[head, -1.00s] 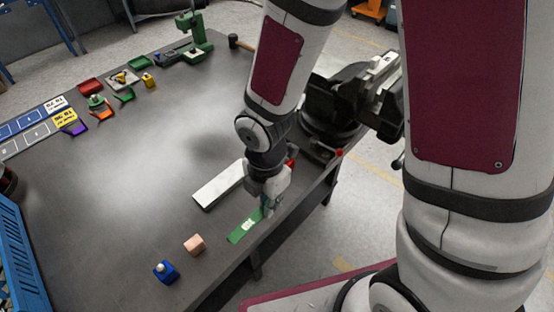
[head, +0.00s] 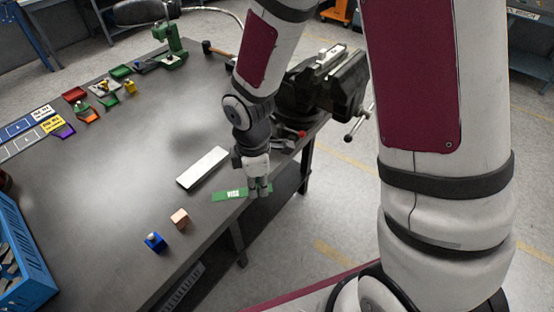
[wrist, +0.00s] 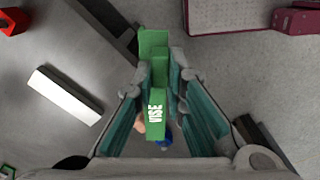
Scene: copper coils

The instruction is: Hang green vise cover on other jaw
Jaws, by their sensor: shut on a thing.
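The green vise cover (head: 229,194), marked VISE, is held in my gripper (head: 258,189) at the front edge of the bench. It extends left from the fingers. In the wrist view the green cover (wrist: 156,112) sits between the teal finger pads of my gripper (wrist: 172,85), which is shut on it. Its height above the bench is hard to tell. The dark vise (head: 322,88) is on the bench's right edge, beyond my gripper, with its jaws apart from the cover. A pale strip (head: 330,55) shows on top of the vise.
A white bar (head: 203,167) lies on the bench left of my gripper. A pink block (head: 180,218) and a blue block (head: 154,242) lie nearer. The bench middle is clear.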

